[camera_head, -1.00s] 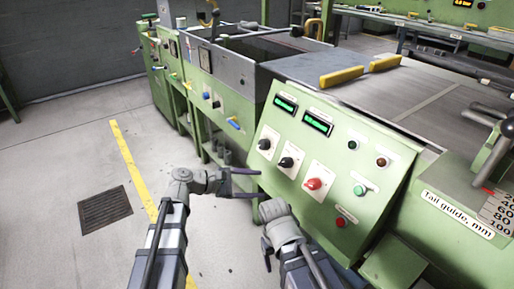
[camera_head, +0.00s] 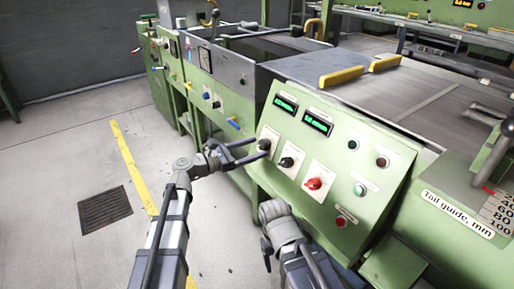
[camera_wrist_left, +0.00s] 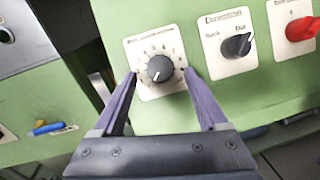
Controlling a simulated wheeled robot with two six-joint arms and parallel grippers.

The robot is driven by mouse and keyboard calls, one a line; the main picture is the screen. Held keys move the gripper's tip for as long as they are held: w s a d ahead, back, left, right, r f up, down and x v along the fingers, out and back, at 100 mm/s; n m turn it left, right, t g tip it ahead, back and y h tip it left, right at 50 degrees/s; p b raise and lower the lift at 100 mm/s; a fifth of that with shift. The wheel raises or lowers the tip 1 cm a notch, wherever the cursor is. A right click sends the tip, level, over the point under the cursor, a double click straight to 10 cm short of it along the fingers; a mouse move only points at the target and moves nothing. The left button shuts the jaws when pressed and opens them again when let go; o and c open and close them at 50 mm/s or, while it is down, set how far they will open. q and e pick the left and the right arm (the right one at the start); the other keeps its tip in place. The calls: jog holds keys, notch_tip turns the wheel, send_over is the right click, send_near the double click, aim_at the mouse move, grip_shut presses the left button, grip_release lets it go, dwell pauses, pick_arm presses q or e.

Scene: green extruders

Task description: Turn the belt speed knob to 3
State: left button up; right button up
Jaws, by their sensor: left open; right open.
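The round black knob (camera_head: 264,144) with a ring of dial marks is the leftmost on the sloped green control panel (camera_head: 330,160). It also shows in the left wrist view (camera_wrist_left: 160,69), on a white plate whose label is too blurred to read. A small white mark shows on its face. My left gripper (camera_head: 260,147) is open at this knob. In the left wrist view its two fingers (camera_wrist_left: 160,75) stand on either side of the knob, with gaps between. My right gripper (camera_head: 273,212) is low in front of the panel; its fingers are hard to make out.
Right of the knob are a black selector (camera_head: 287,162) and a red selector (camera_head: 314,184), with several buttons beyond. Two green displays (camera_head: 318,122) sit above. A blue handle (camera_wrist_left: 48,128) lies left in the wrist view. Open floor is at left.

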pick_arm(q)
jog(key=shift+x, duration=0.8)
jog(key=shift+c, duration=0.3)
grip_shut()
